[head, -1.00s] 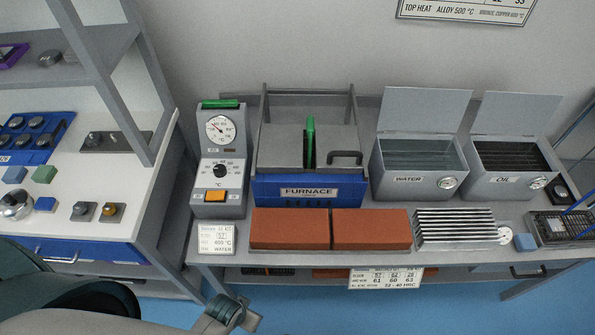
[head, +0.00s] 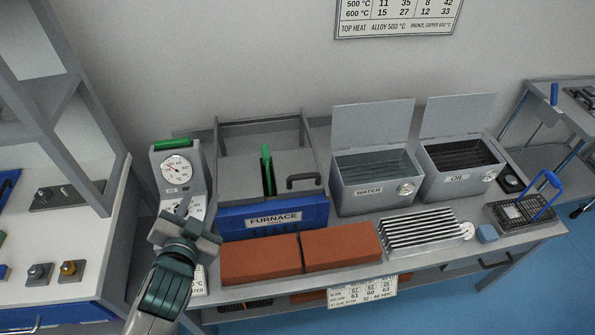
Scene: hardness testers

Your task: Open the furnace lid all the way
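The furnace (head: 318,214), a blue-fronted box with a FURNACE label, stands on the bench left of centre. Its grey lid (head: 299,164) lies flat on top and carries a dark bar handle (head: 303,181) near the front right. An upright green piece (head: 267,168) stands in a dark gap beside the lid. My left gripper (head: 184,207) is left of the furnace, in front of the grey control box (head: 172,163), and apart from the lid handle. Its fingers are small and overlap the box, so their opening is unclear. My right gripper is out of view.
Orange-brown bricks (head: 342,246) lie in front of the furnace. The WATER tank (head: 369,191) and OIL tank (head: 460,179) stand to its right with raised lids. A ribbed metal rack (head: 420,234) lies before them. A shelf unit (head: 85,130) stands left.

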